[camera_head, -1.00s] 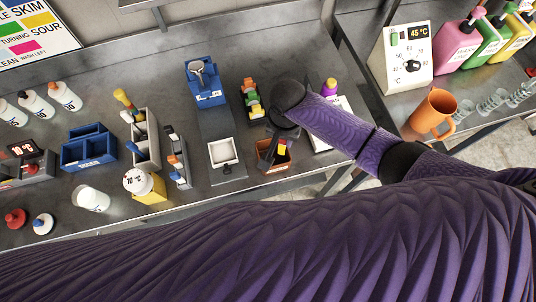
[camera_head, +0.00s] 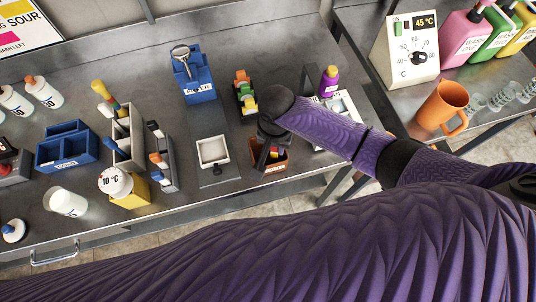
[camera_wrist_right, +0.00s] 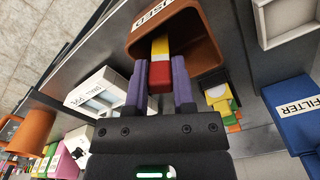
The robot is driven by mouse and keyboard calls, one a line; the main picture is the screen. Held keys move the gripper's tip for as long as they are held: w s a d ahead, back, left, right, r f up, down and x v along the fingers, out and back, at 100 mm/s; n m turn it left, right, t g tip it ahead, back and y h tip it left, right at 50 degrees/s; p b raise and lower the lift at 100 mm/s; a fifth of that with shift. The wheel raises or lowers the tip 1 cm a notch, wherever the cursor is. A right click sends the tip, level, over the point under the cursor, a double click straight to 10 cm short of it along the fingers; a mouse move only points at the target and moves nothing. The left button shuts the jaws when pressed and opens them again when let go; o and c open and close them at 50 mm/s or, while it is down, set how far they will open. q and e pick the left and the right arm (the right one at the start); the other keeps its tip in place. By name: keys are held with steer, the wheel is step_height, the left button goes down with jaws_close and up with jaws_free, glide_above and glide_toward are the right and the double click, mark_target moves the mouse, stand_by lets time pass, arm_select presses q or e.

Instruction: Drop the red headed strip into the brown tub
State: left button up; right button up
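The brown tub (camera_head: 272,168) stands near the front edge of the bench and has a white label. In the right wrist view the tub (camera_wrist_right: 207,42) opens just beyond my fingertips and its label reads USED. My right gripper (camera_wrist_right: 160,66) points down into the tub's mouth. It is shut on the red headed strip (camera_wrist_right: 160,74), which shows a red end toward the palm, then yellow and white. In the head view the gripper (camera_head: 272,150) and wrist hide much of the tub's inside. My left gripper is not in view.
A white tray (camera_head: 213,152) stands left of the tub, and a blue filter box (camera_head: 194,82) behind it. A white strip box (camera_wrist_right: 98,92) lies close right of the tub in the head view. A rack of coloured pieces (camera_head: 244,95) stands behind. The bench's front edge is close.

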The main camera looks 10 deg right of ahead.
steer(key=o, duration=0.5)
steer(key=shift+r, duration=0.1)
step_height(320, 180, up, 9)
steer(key=p, duration=0.3)
steer(key=shift+r, duration=0.45)
